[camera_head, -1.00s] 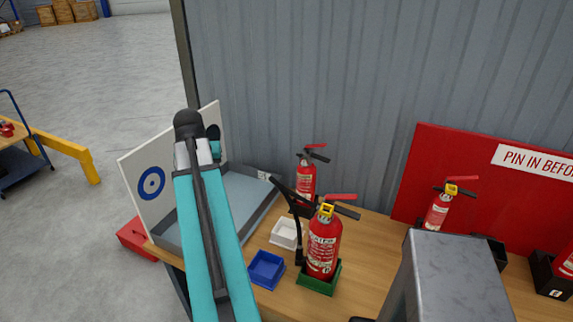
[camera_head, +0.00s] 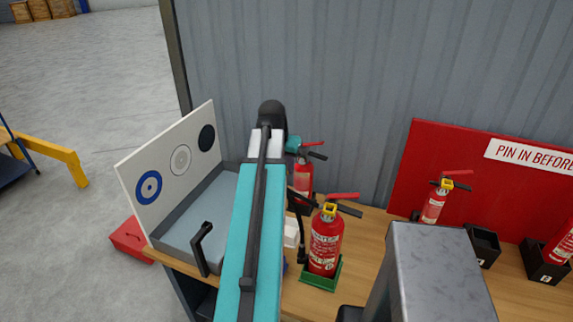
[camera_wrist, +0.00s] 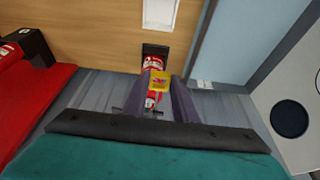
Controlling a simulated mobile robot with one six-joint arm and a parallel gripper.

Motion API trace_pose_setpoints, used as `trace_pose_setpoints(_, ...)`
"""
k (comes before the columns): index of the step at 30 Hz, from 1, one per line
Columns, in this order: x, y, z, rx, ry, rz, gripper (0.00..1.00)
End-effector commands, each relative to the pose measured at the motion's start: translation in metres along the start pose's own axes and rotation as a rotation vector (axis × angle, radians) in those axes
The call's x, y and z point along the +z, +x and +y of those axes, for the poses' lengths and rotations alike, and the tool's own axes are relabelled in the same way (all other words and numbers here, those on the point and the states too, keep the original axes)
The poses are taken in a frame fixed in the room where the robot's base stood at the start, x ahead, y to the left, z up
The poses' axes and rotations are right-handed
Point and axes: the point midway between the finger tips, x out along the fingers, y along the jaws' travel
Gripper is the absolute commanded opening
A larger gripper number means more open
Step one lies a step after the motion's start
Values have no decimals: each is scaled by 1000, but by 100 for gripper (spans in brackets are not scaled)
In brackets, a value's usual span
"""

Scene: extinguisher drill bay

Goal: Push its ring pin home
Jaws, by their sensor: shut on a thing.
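A small red extinguisher (camera_head: 303,178) with a red and black lever stands at the back of the bench against the wall. It also shows under my gripper in the wrist view (camera_wrist: 153,68), beside a black holder (camera_wrist: 155,50). My gripper (camera_wrist: 158,84) is above it, its two dark fingers shut on a yellow ring pin (camera_wrist: 157,77). Whether the pin sits in the valve or just above it, I cannot tell. In the head view my arm hides the gripper's fingers. A larger extinguisher (camera_head: 326,240) with a yellow pin piece (camera_head: 329,209) stands in a green tray (camera_head: 320,283).
A white tray (camera_head: 291,231) lies left of the larger extinguisher. A grey tray (camera_head: 180,240) with a target board (camera_head: 150,165) is at left. At right are a red sign board (camera_head: 480,175), another extinguisher (camera_head: 433,205) and black holders (camera_head: 483,246). The wall is close behind.

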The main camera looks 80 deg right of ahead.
Motion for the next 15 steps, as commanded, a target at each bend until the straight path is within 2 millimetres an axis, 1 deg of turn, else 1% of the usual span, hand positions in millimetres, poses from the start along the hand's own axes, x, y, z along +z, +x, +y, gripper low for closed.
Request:
trace_pose_setpoints(1,-3,0,8,5,14,0,0)
trace_pose_setpoints(5,-6,2,18,12,32,1,0)
trace_pose_setpoints(15,-6,2,19,13,34,0,0)
